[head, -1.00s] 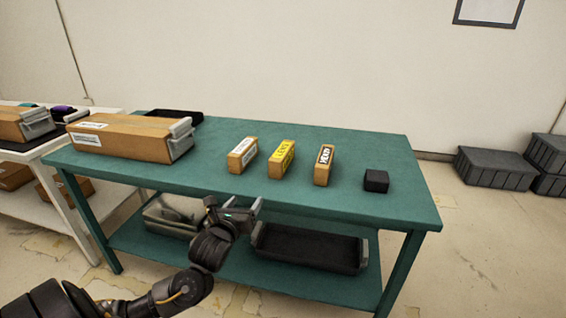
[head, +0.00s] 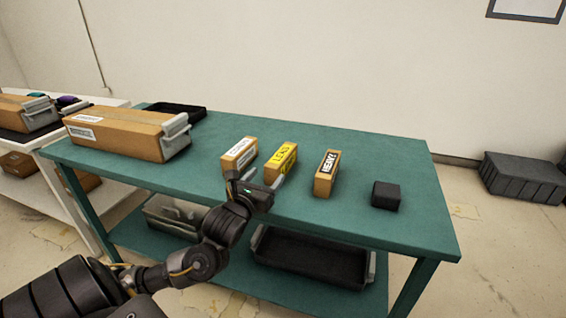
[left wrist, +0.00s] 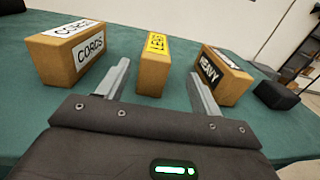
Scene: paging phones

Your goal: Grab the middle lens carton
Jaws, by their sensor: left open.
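The middle carton (head: 283,160) is a small brown box with a yellow label, standing on the green table between two similar boxes; the small lettering on it is hard to read. It also shows in the left wrist view (left wrist: 152,72), straight ahead between my fingers. My left gripper (head: 264,181) is open and empty, just in front of this carton at the table's near side. In the left wrist view the fingers (left wrist: 158,78) point at the carton from either side, short of it. My right gripper is not in view.
A white-labelled CORDS carton (left wrist: 62,52) stands left of the middle one, and a black-labelled HEAVY carton (head: 327,173) right of it. A black block (head: 386,195) lies farther right. A long cardboard box (head: 125,133) fills the table's left side. The green table (head: 360,222) is bare in front.

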